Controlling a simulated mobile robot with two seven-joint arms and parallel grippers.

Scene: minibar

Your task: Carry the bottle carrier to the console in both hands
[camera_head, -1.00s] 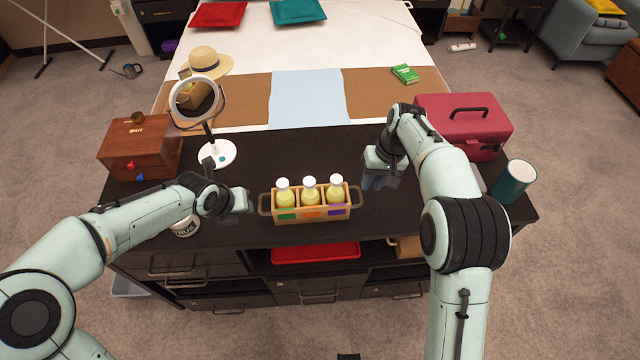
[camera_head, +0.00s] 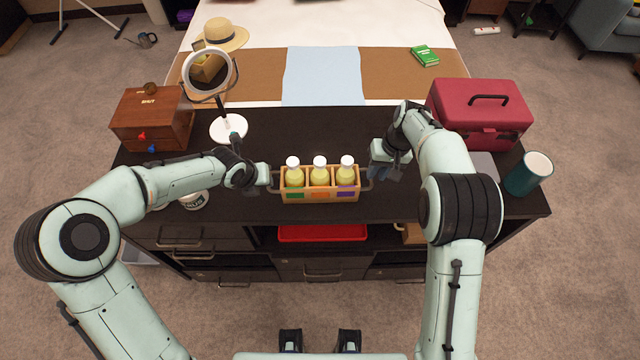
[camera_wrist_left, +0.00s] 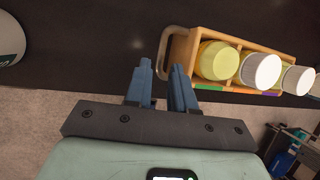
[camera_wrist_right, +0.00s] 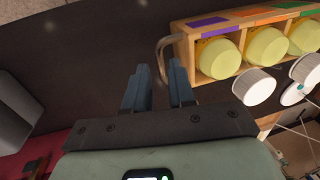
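The bottle carrier (camera_head: 320,195) is a light wooden box with green, orange and purple labels, standing upright on a dark cabinet top (camera_head: 250,210). It holds three yellow bottles with white caps (camera_head: 319,174) and has a loop handle at each end. Neither grips anything.
A round mirror (camera_head: 229,128) and wooden box (camera_head: 150,120) stand left on the cabinet. A red case (camera_head: 480,112) and teal cup (camera_head: 528,174) stand right. A white tub (camera_head: 194,201) sits under my left forearm. A red tray (camera_head: 322,232) lies on a shelf below. A bed is behind.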

